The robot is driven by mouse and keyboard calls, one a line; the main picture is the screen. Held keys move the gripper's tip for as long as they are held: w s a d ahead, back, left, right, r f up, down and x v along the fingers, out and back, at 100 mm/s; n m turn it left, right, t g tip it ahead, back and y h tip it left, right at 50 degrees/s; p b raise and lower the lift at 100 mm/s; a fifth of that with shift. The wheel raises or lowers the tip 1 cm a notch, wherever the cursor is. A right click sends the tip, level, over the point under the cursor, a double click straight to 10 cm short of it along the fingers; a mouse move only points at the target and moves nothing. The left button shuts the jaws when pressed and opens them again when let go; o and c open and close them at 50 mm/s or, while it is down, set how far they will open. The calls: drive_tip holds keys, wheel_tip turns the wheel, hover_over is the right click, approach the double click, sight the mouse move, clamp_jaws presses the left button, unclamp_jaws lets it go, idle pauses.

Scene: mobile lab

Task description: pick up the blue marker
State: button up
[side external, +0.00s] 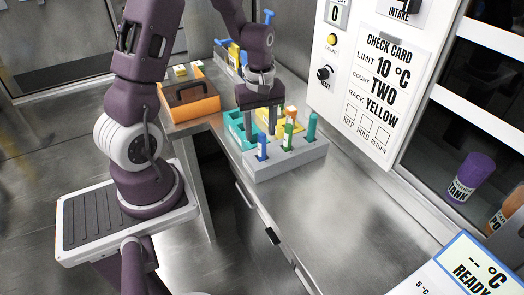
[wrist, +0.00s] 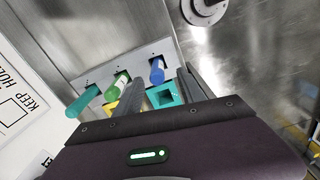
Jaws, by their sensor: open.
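The blue marker (side external: 262,147) stands upright in a slot at the left end of a grey block holder (side external: 290,166). In the wrist view the blue marker (wrist: 157,71) shows just past the fingertips, roughly between them. My gripper (side external: 259,122) is open, above and slightly behind the blue marker in the side view. It also shows in the wrist view (wrist: 162,82), with nothing held between its fingers. I cannot tell the exact height gap.
A green marker (side external: 288,137) and a teal marker (side external: 311,128) stand in the same holder. A teal rack (side external: 234,129) and yellow items lie close behind it. An orange box (side external: 190,104) is farther left. The bench right of the holder is clear up to the wall panel (side external: 372,80).

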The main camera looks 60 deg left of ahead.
sight(262, 148)
drive_tip(key=f, duration=0.7)
drive_tip(key=shift+w+d, duration=0.1)
drive_tip(key=shift+w, duration=0.15)
clamp_jaws()
